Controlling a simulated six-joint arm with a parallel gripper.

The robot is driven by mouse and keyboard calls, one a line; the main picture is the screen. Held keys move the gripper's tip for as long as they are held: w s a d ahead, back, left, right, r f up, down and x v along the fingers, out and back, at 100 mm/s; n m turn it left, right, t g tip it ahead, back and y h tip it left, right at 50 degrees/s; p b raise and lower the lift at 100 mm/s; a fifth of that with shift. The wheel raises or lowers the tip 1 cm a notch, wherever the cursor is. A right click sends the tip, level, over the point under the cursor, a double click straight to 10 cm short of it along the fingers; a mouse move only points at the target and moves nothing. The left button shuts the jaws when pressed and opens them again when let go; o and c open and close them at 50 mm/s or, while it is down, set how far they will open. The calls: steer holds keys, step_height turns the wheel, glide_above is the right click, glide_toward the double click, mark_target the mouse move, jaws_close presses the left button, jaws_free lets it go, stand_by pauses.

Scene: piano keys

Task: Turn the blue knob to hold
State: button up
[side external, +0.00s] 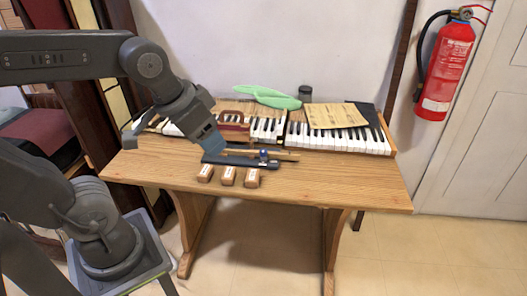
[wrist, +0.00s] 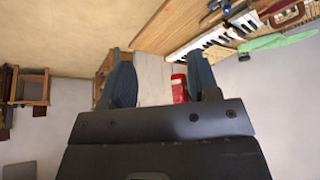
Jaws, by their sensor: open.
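A small blue knob (side external: 263,154) stands on a dark flat bar (side external: 240,162) near the front of the wooden table, in the side view. Its markings are too small to read. My gripper (side external: 214,146) is to the left of the knob, above the left end of the bar, and apart from the knob. In the wrist view my gripper (wrist: 163,78) is open, with nothing held between its fingers.
Several small brown blocks (side external: 228,176) sit in front of the bar. Piano keys (side external: 345,138) run behind, with a paper sheet (side external: 335,116), a green object (side external: 266,97) and a dark jar (side external: 305,93). The table's front right (side external: 350,180) is clear. A fire extinguisher (side external: 447,70) hangs right.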

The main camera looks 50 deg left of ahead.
steer(key=w+a+r+g, duration=0.1)
steer(key=w+a, duration=0.3)
steer(key=w, duration=0.6)
steer(key=g, duration=0.4)
glide_above(263, 151)
step_height(263, 151, down, 16)
steer(key=f, duration=0.1)
step_height(263, 151, down, 12)
steer(key=shift+w+a+f, duration=0.1)
steer(key=shift+f, duration=0.15)
steer(key=c, duration=0.9)
